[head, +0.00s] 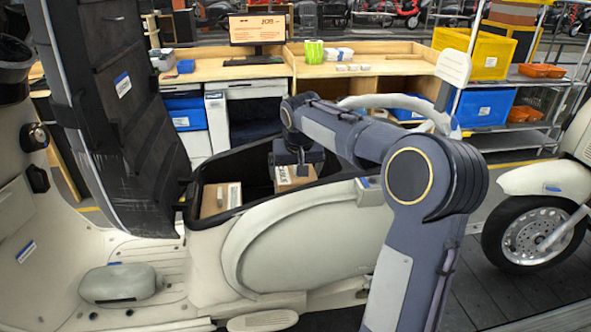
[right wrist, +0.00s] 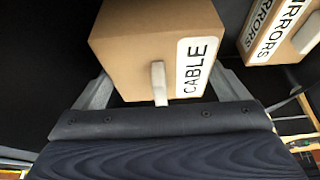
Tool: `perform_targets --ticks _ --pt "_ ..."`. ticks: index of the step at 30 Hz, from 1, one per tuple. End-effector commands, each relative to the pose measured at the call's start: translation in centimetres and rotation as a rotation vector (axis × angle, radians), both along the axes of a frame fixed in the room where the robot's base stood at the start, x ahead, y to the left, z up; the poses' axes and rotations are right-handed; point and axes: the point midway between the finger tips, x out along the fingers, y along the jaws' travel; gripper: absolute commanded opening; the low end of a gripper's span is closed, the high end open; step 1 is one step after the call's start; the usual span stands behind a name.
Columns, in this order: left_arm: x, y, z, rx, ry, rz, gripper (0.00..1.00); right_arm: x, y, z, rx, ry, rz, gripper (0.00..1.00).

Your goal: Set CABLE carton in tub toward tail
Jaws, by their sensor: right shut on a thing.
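The CABLE carton (right wrist: 140,45) is a brown box with a white label, held between the fingers of my right gripper (right wrist: 165,92). In the head view the carton (head: 289,186) is inside the scooter's open black under-seat tub (head: 262,158), toward the tail end at the right. My right gripper (head: 294,168) is above it, pointing down. The near rim hides the carton's lower part, so I cannot tell whether it touches the tub floor. My left gripper is not in view.
The MIRRORS carton (right wrist: 278,30) sits apart from the CABLE carton; in the head view a brown carton (head: 221,199) lies at the tub's front end. The raised black seat (head: 120,110) stands at the left. A workbench (head: 225,66) and yellow bin (head: 478,52) are behind.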

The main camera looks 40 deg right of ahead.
Motion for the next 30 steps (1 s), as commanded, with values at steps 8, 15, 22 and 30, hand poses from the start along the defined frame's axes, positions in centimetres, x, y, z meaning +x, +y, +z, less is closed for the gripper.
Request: perform_targets --ticks 8,15,22,30 --pt "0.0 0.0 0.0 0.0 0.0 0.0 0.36 0.0 0.0 0.1 0.0 -0.001 0.0 0.99" --pt "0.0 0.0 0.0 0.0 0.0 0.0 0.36 0.0 0.0 0.1 0.0 0.0 0.0 1.0" --pt "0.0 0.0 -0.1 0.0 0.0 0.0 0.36 -0.9 0.5 2.8 -0.002 -0.005 0.0 1.0" --pt "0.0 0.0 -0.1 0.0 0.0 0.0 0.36 -2.3 1.3 6.5 -0.001 -0.003 0.001 1.0"
